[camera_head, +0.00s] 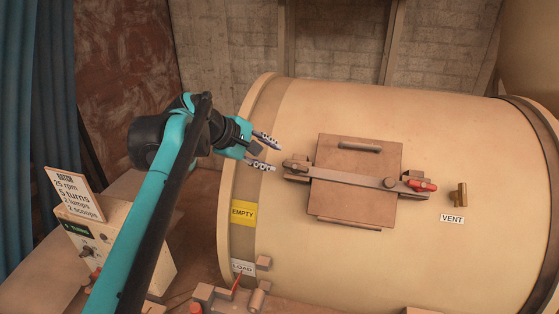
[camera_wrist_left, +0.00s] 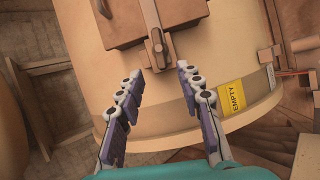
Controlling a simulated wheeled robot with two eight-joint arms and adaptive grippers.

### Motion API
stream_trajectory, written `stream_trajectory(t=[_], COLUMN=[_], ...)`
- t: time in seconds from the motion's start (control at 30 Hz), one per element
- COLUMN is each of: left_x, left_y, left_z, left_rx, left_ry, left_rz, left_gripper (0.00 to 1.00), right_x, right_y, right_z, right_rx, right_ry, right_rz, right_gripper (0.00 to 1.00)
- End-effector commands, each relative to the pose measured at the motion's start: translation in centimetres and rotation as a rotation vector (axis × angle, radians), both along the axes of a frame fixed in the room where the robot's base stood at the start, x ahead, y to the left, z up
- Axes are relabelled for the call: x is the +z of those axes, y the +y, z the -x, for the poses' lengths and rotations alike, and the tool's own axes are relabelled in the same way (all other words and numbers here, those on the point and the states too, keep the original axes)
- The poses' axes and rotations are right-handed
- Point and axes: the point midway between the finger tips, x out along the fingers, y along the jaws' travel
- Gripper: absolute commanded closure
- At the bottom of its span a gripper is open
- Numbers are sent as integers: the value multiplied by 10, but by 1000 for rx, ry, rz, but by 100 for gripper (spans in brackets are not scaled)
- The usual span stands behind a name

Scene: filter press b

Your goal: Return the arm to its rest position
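My left arm comes in from the lower left in the head view. My left gripper (camera_head: 264,152) is open and empty in front of the drum's left end. Its two fingers are spread wide in the left wrist view (camera_wrist_left: 163,82), with nothing between them. The large cream drum (camera_head: 320,110) carries a square brown hatch (camera_head: 372,158) with a bar across it. The bar's left end (camera_head: 295,166) lies just right of the fingertips in the head view, and I see a gap there. My right gripper is in neither view.
A control box (camera_head: 148,240) with a sign reading 5 turns (camera_head: 75,193) stands at the left. The drum bears a yellow EMPTY label (camera_head: 243,212), a LOAD label (camera_head: 243,267) and a brass vent valve (camera_head: 459,195). Blue curtains (camera_head: 50,80) hang at the far left.

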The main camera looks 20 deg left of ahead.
Motion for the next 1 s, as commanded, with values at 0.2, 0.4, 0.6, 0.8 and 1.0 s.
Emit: stream_trajectory(t=[0.2, 0.4, 0.6, 0.8, 1.0], left_x=[7, 6, 1, -79, -217], left_y=[4, 4, 3, -9, -22], left_z=[7, 6, 8, 37, 91], left_rx=[1, 0, -4, -97, -283], left_ry=[0, 0, -1, -24, -68], left_rz=[1, 0, -8, -151, -425], left_gripper=[64, 64, 64, 64, 64], right_x=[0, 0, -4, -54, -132], right_y=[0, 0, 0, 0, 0], right_z=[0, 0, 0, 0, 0], right_rx=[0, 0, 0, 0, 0], right_ry=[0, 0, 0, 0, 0], right_rz=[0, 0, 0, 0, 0], right_gripper=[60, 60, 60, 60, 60])
